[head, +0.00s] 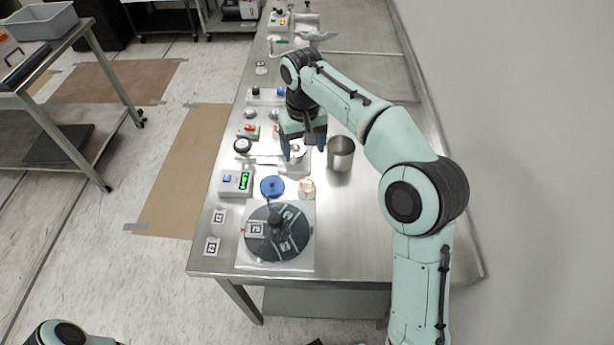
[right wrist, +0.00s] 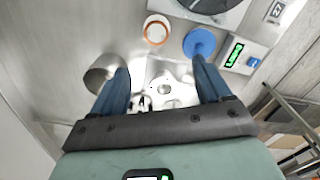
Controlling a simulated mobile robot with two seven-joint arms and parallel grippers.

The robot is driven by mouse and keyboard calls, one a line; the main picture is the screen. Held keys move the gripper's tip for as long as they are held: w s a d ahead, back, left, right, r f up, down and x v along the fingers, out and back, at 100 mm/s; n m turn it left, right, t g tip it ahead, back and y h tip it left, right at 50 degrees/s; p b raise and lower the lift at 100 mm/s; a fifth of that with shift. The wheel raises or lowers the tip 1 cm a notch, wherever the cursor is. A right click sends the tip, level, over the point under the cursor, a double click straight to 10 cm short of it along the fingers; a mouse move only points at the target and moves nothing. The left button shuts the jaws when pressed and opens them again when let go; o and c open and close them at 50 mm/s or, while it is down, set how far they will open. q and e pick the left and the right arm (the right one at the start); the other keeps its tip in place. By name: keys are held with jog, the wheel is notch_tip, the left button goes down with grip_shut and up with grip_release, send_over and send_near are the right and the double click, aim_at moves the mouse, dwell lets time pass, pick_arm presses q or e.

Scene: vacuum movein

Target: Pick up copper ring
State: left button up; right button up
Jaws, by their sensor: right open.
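The copper ring (head: 307,187) lies on the steel table, to the right of a blue round knob-like piece (head: 272,186). It shows as an orange-brown rim with a pale centre, and also in the right wrist view (right wrist: 156,31) near the top middle. My right gripper (head: 304,148) is above the table, behind the ring as the head view sees it. In the right wrist view its two blue fingers (right wrist: 160,72) are spread with nothing between them, and the ring lies beyond their tips. My left gripper is out of view.
A metal cup (head: 341,153) stands right of my right gripper. A white plate-like fixture (head: 296,167) lies below the fingers. A box with a green display (head: 236,183) and a large dark disc (head: 278,236) stand near the ring. The table's right side is mostly bare.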

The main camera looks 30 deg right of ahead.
jog(key=f, duration=0.4)
jog(key=f+b, duration=0.1)
jog(key=f, duration=0.2)
jog(key=f+b, duration=0.1)
jog(key=f, duration=0.3)
jog(key=shift+s+d+f, duration=0.25)
jog(key=shift+s+f, duration=0.1)
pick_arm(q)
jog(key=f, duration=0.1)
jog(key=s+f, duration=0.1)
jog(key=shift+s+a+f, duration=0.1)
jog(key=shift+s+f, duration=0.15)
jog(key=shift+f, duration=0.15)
pick_arm(e)
jog(key=shift+f, duration=0.2)
jog(key=shift+f, duration=0.25)
jog(key=c, duration=1)
